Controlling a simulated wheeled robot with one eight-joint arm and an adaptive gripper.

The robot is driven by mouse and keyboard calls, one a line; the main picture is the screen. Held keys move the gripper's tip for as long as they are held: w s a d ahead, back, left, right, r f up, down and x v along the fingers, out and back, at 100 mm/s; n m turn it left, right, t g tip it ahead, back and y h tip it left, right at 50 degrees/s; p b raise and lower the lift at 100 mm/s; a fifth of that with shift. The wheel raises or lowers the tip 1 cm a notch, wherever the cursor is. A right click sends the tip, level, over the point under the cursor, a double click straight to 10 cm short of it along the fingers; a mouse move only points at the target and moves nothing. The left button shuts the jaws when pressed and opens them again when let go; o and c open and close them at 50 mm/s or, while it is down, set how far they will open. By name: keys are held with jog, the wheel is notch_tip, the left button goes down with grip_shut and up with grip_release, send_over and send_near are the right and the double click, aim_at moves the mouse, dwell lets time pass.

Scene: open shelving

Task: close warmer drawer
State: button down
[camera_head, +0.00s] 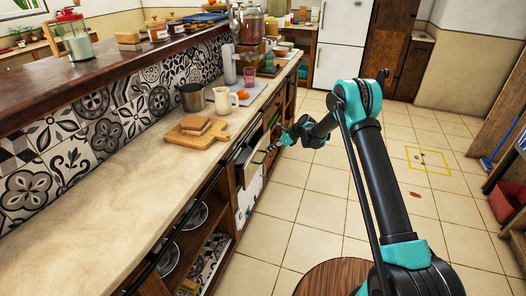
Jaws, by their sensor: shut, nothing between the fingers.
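The white-fronted unit (248,192) stands under the long counter, at the middle of the view. Above its white front is a dark gap with what looks like a drawer front (252,158), sticking out a little from the counter face. I cannot tell exactly how far it is out. My gripper (266,149) is at the end of my teal and black arm, close to this drawer's edge. It is small in the view and looks shut and empty. Whether it touches the drawer cannot be made out.
The counter (120,215) carries a cutting board with bread (197,132), a cream jug (222,100) and a metal pot (192,97). Open shelves (205,250) with metal bowls lie below at the near end.

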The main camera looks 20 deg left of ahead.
jog(key=v, duration=0.7)
jog(key=s, duration=1.1)
send_near(248, 165)
notch_tip(248, 165, down, 4)
jog(key=a, duration=0.3)
jog(key=shift+w+a+f, duration=0.25)
jog(key=shift+a, duration=0.3)
